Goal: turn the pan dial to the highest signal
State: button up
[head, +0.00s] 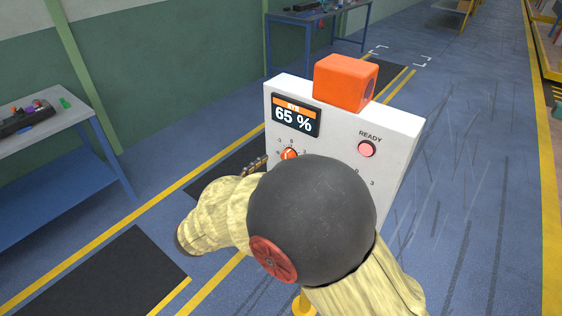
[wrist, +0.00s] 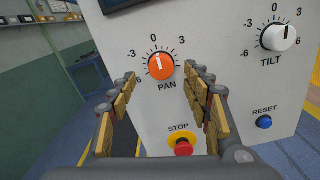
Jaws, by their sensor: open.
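The orange pan dial (wrist: 160,66) sits on the white panel between the spread fingers of my gripper (wrist: 160,88) in the wrist view. Its white mark points up, close to 0. My gripper is open, its fingers on either side of the dial; whether they touch it I cannot tell. In the head view the pan dial (head: 289,154) shows partly, with my gripper (head: 262,163) beside it and my arm hiding much of the panel. The display (head: 294,116) reads 65 % under an orange header.
An orange box (head: 344,82) with a dark lens sits on top of the panel (head: 405,125). A pink READY lamp (head: 366,149) is at its right. The white tilt dial (wrist: 278,37), blue RESET button (wrist: 264,122) and red STOP button (wrist: 183,148) are near the pan dial.

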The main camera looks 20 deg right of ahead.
jog(key=x, duration=0.4)
jog(key=shift+w+d+b, duration=0.1)
jog(key=shift+d+b, duration=0.25)
jog(key=c, duration=0.3)
jog(key=c, duration=0.8)
jog(key=shift+c, duration=0.3)
